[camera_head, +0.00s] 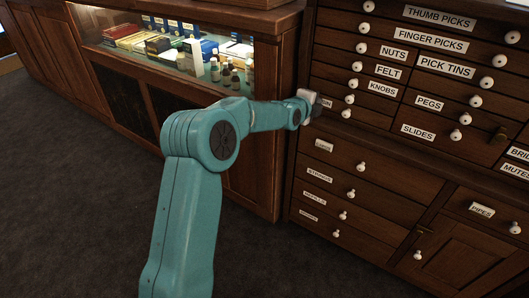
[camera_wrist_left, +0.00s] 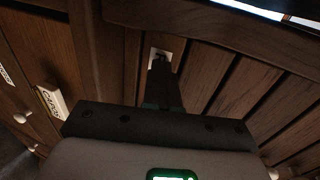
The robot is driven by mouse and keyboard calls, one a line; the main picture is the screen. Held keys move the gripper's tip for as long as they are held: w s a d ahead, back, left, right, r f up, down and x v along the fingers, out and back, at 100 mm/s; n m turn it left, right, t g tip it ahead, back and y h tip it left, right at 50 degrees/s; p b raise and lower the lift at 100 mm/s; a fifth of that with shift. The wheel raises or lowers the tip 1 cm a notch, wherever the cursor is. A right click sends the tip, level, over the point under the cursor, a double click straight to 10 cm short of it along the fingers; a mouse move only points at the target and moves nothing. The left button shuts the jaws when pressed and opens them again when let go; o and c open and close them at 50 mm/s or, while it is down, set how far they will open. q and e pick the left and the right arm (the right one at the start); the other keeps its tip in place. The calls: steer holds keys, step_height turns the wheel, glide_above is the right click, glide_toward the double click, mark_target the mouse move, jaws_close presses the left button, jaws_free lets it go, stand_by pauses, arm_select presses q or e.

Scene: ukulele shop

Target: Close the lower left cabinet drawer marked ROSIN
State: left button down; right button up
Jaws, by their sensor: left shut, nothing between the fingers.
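The dark wooden cabinet (camera_head: 400,172) has many labelled drawers with white knobs. I cannot read ROSIN on any label. A small label (camera_head: 325,102) at the lower left of the upper drawers is partly hidden by my left gripper and unreadable; I cannot tell how far its drawer stands out. My left gripper (camera_head: 317,107) is at the cabinet's left side, by that label. In the left wrist view its dark fingers (camera_wrist_left: 162,68) are together and empty, in front of a small white label (camera_wrist_left: 156,54) that they partly cover. My right gripper is out of view.
A lit glass display case (camera_head: 170,55) with boxes and bottles stands left of the cabinet. Wide lower drawers (camera_head: 338,180) sit below my gripper. The CAPOS label (camera_wrist_left: 50,104) shows in the left wrist view. The dark floor (camera_head: 80,190) at left is clear.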

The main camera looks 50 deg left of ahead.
arm_select(q)
steer(key=shift+w+r, duration=0.2)
steer(key=shift+r, duration=0.2)
steer(key=shift+d+f, duration=0.1)
